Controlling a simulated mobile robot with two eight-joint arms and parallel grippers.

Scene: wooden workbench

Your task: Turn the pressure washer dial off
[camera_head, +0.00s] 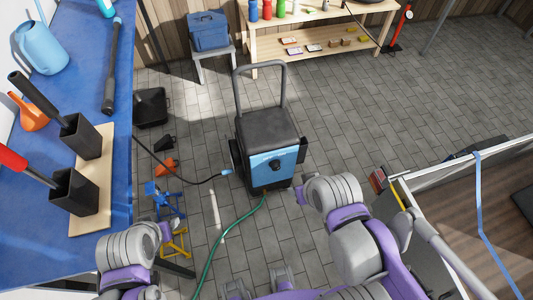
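The pressure washer (266,127) stands upright on the paved floor in the middle of the view, with a dark top, a grey push handle and a blue front panel. Its dial (275,164) is a small dark knob on that panel; its setting is too small to read. My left arm shows at the lower left and my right arm at the lower right, close in front of the washer. I see no fingertips of either gripper. Nothing is seen touching the dial.
A green hose (228,236) and a black hose (183,178) run from the washer across the floor. A blue workbench (112,200) lines the left side. An orange cone-like item (166,166) and blue stand (160,198) lie between. Open floor (400,105) extends right of the washer.

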